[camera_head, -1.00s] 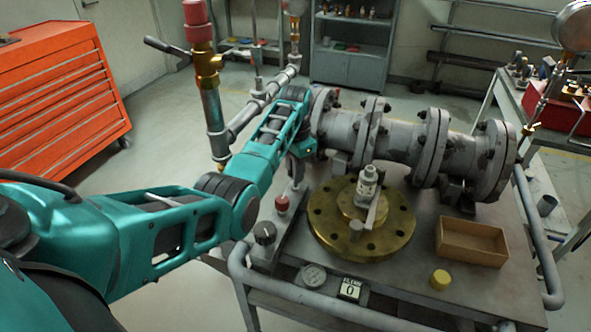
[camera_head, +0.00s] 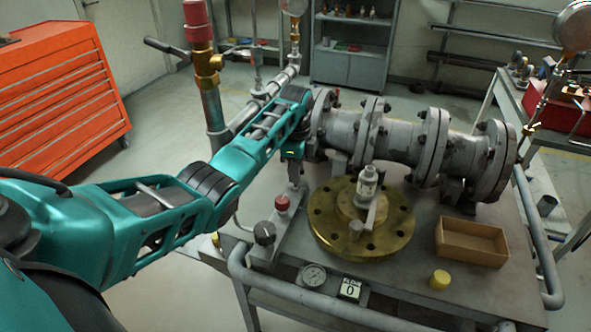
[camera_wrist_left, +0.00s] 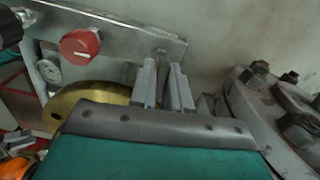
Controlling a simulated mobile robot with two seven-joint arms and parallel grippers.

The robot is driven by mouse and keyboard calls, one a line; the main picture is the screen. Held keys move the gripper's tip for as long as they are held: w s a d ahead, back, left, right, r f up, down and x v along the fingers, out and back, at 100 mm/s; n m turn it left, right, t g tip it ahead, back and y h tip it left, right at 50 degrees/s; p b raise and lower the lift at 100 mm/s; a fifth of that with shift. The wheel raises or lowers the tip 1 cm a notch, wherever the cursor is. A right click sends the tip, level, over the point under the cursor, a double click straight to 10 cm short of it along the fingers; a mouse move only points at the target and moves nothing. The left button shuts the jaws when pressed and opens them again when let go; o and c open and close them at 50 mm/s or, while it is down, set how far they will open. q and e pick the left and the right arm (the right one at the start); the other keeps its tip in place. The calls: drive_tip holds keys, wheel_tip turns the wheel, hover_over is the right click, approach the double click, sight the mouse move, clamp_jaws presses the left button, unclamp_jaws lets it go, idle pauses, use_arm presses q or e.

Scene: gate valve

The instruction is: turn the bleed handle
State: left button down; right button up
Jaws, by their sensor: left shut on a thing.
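My left gripper (camera_head: 296,178) reaches down at the far end of a grey metal manifold bar (camera_head: 262,252) on the bench. In the left wrist view its two grey fingers (camera_wrist_left: 163,78) are closed around a slim grey part that stands at the end of the bar; this appears to be the bleed handle (camera_wrist_left: 161,57), mostly hidden by the fingers. The bar also carries a red knob (camera_head: 282,203) and a black knob (camera_head: 264,232), both apart from the gripper. My right gripper is out of view.
A flanged grey pipe (camera_head: 400,140) stands close behind. A gauge (camera_head: 313,275), yellow cap (camera_head: 440,279) and open box (camera_head: 472,238) are at the front and right.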

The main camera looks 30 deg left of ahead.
use_arm(q)
drive_tip(key=shift+r+m, duration=0.1)
drive_tip(key=shift+m, duration=0.5)
drive_tip(key=c, duration=1.2)
unclamp_jaws()
